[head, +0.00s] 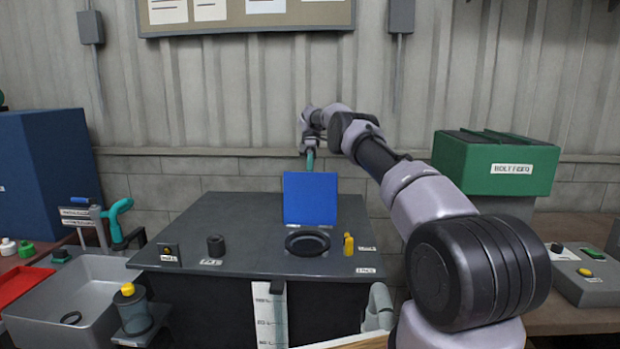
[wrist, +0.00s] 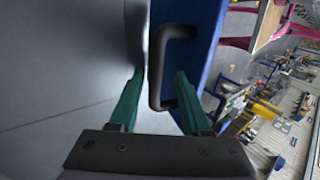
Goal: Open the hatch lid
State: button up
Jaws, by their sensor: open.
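The blue hatch lid (head: 311,199) stands upright at the back of a round black opening ring (head: 308,242) on the dark grey cabinet top. In the wrist view the lid (wrist: 203,40) shows edge-on with a black bar handle (wrist: 155,75) on its face. My gripper (head: 310,160) is at the lid's top edge, on its far side, partly hidden by the lid. In the wrist view my gripper (wrist: 160,80) has its green fingers apart, on either side of the handle. Whether a finger touches the handle or the lid, I cannot tell.
A black knob (head: 216,246) and a small yellow part (head: 348,244) stand on the cabinet top (head: 240,212). A grey sink (head: 75,300) is at the left. A green bin (head: 495,165) stands at the right. A ribbed wall (head: 230,100) is close behind.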

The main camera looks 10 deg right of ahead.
jog(key=shift+r, duration=0.15)
jog(key=shift+s+a+r, duration=0.15)
jog(key=shift+s+r, duration=0.05)
jog(key=shift+s, duration=0.25)
jog(key=s+a+t, duration=0.1)
jog(key=s+a, duration=0.1)
jog(key=s, duration=0.5)
jog(key=s+a, duration=0.3)
jog(key=s, duration=0.4)
jog(key=s+f+t+h, duration=0.1)
jog(key=s+f+t, duration=0.1)
jog(key=s+a+f+t, duration=0.1)
jog(key=s+f+t, duration=0.1)
jog(key=s, duration=0.1)
jog(key=s+a+f+t+h, duration=0.1)
jog(key=s+f+t, duration=0.2)
jog(key=shift+h, duration=0.3)
jog(key=shift+s+a+f+t, duration=0.15)
jog(key=shift+s+f+t, duration=0.15)
jog(key=shift+f+t, duration=0.25)
jog(key=s+d+r+m, duration=0.1)
jog(key=s+r+m, duration=0.1)
jog(key=r, duration=0.6)
jog(key=s+d+r+m, duration=0.1)
jog(key=s+r+m, duration=0.1)
jog(key=r, duration=0.7)
jog(key=shift+s+t, duration=0.35)
jog(key=shift+s, duration=0.2)
jog(key=shift+w+f, duration=0.1)
